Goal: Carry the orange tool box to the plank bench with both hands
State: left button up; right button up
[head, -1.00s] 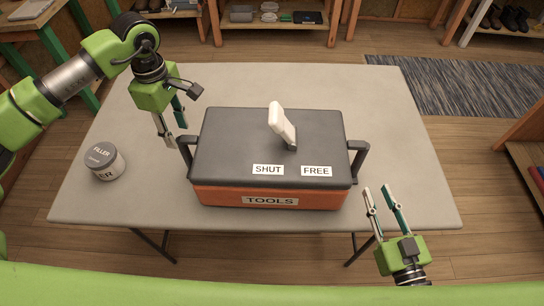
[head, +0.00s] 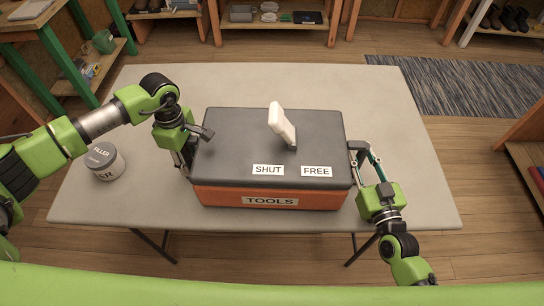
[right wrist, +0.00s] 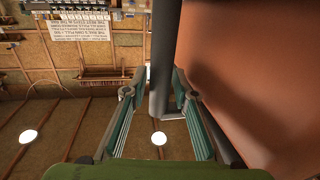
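The orange tool box (head: 225,197) with a dark grey lid stands on the grey table, its TOOLS label facing me. A white lever (head: 283,124) on the lid leans left, above the SHUT label (head: 268,170) and left of the FREE label (head: 316,171). My left gripper (head: 186,160) is at the box's left handle, which is mostly hidden; its finger gap does not show. My right gripper (head: 363,155) is at the right handle. In the right wrist view, the dark handle (right wrist: 163,65) lies between the open fingers, with a gap on the left. The plank bench is not clearly identifiable.
A filler tin (head: 104,160) stands on the table (head: 400,105) at the left, near my left arm. A green-legged bench (head: 35,22) is at the top left. Shelves line the back. A striped rug (head: 460,85) lies at the right. The table behind the box is clear.

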pick_arm(q)
jog(key=c, duration=0.6)
pick_arm(e)
jog(key=c, duration=0.6)
pick_arm(q)
grip_shut()
pick_arm(e)
grip_shut()
